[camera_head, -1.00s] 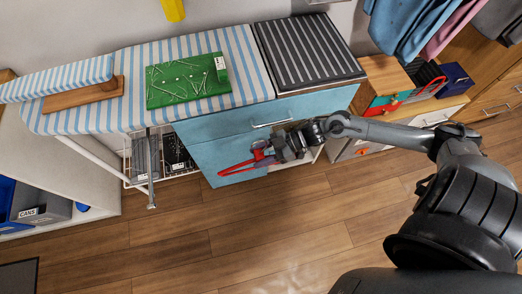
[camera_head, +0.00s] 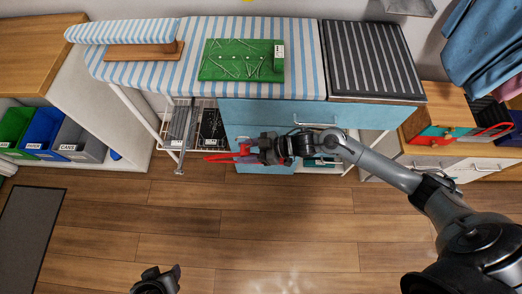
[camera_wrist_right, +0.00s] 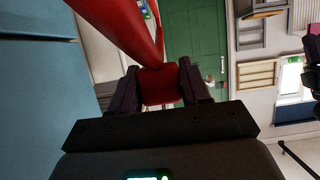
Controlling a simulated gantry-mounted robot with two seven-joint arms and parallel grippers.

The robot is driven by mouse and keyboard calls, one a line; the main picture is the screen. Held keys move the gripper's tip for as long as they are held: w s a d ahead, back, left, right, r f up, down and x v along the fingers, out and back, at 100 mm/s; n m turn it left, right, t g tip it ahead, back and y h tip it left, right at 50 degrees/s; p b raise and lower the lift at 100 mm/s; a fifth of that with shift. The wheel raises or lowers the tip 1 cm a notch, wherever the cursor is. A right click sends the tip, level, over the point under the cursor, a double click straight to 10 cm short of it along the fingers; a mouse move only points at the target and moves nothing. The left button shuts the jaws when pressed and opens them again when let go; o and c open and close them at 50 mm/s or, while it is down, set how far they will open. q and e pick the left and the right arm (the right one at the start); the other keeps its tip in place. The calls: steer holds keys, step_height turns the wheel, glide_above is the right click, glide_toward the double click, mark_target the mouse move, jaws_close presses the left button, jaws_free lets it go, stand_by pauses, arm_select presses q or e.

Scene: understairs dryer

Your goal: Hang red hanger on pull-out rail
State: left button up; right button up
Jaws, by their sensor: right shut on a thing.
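The red hanger (camera_head: 222,157) is in my right gripper (camera_head: 250,151), in front of the blue cabinet. The gripper is shut on it, and its thin end points left. In the right wrist view the red hanger (camera_wrist_right: 122,28) runs up from between the two dark fingers (camera_wrist_right: 160,85). The grey metal pull-out rail (camera_head: 181,150) sticks out under the striped board, left of the hanger. The hanger's left end is apart from the rail in the picture; depth is hard to judge. My left gripper (camera_head: 160,279) is low at the bottom edge, partly cut off, its jaws unclear.
The ironing board (camera_head: 110,70) carries a green mat (camera_head: 214,73). A wire basket (camera_head: 203,143) is behind the rail. The blue cabinet (camera_head: 255,112) has a bar handle. Coloured bins (camera_head: 44,128) stand left, a shelf (camera_head: 425,98) right. The wooden floor (camera_head: 200,215) in front is clear.

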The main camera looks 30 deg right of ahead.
steer(key=w+a+f+b, duration=0.1)
steer(key=w+a+b, duration=0.1)
steer(key=w+a, duration=0.3)
steer(key=w+a+f+b, duration=0.1)
steer(key=w+a, duration=0.3)
steer(key=a, duration=0.6)
steer(key=shift+w+f+b, duration=0.35)
steer(key=shift+f+b, duration=0.05)
steer(key=shift+b, duration=0.15)
steer(key=shift+a, duration=0.1)
steer(key=o, duration=1.1)
steer(key=shift+o, duration=0.2)
